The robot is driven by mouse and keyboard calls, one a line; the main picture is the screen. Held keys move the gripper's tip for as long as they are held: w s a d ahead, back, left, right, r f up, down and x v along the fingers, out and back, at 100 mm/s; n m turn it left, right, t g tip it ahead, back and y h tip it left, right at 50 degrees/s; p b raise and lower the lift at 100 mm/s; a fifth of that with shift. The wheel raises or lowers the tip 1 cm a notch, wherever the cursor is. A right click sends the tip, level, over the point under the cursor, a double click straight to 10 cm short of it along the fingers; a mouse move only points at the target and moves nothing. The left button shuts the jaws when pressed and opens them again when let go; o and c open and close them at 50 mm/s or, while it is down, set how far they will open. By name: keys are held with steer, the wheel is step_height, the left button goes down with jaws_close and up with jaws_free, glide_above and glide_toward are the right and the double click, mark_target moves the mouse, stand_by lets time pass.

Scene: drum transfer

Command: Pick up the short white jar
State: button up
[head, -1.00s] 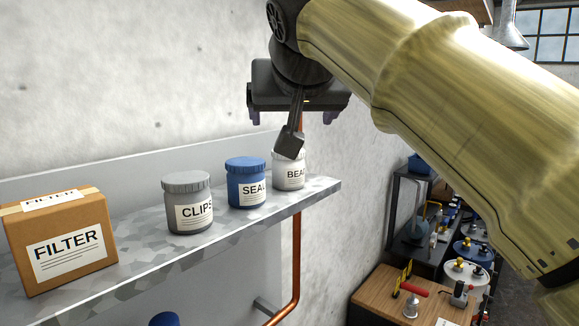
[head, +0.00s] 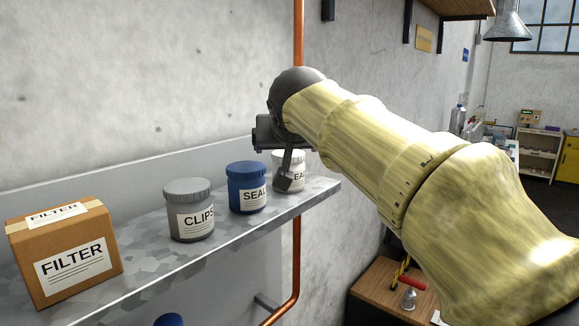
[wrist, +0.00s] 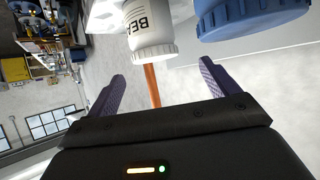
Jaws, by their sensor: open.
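The short white jar (head: 298,174), with a white lid and a label partly reading "BEA", stands at the right end of the grey shelf (head: 125,262). In the head view my gripper (head: 286,182) covers part of it. In the wrist view the jar (wrist: 148,35) appears upside down, its lid towards me, just beyond the open fingertips (wrist: 162,69) and between their lines. The fingers are apart and empty, not visibly touching the jar.
A blue jar (head: 246,190) marked "SEAL" stands close beside the white one, near one finger's line in the wrist view. A grey "CLIPS" jar (head: 188,212) and a "FILTER" box (head: 66,256) stand further left. The wall is behind; a copper pipe (head: 297,260) runs below the shelf end.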

steer(key=p+x, duration=0.3)
steer(key=x, duration=0.1)
steer(key=shift+d, duration=0.35)
steer(key=shift+w+a+f, duration=0.1)
steer(key=shift+w+f, duration=0.15)
steer(key=shift+w, duration=0.15)
steer(key=shift+s, duration=0.1)
steer(key=c, duration=1.2)
steer(key=shift+r, duration=0.1)
steer(key=shift+c, duration=0.2)
step_height(320, 180, up, 10)
